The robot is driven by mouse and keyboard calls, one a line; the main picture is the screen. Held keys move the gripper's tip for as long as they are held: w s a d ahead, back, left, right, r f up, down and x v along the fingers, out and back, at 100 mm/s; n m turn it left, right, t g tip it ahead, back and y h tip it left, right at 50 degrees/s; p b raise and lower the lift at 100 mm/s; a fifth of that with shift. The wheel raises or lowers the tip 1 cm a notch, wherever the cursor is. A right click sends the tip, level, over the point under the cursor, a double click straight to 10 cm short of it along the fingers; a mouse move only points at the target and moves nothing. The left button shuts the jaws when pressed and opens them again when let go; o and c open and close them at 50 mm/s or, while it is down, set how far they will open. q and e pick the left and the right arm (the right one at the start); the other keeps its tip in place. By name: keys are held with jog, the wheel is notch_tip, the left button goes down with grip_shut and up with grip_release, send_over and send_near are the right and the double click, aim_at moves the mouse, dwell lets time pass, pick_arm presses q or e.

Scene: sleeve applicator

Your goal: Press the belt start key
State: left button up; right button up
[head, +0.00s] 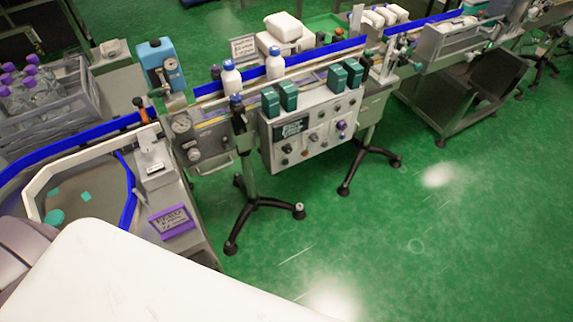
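A grey control box (267,146) faces me below the conveyor belt in the head view. Its front has a dark display (291,128), several dark knobs or keys and a purple key (341,125). The lettering is too small to read, so I cannot tell which is the belt start key. The conveyor (310,57) has blue side rails and carries two white bottles with blue caps, one (231,79) left of the other (275,64). Dark green boxes (288,95) stand along the top of the control box. Neither of my grippers is in view.
Black-footed stands (262,203) support the line. A purple sign (171,222) sits on the machine at left, beside a round table (90,190). A crate of purple-capped bottles (72,122) is at far left. Green floor (400,240) is clear at front right.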

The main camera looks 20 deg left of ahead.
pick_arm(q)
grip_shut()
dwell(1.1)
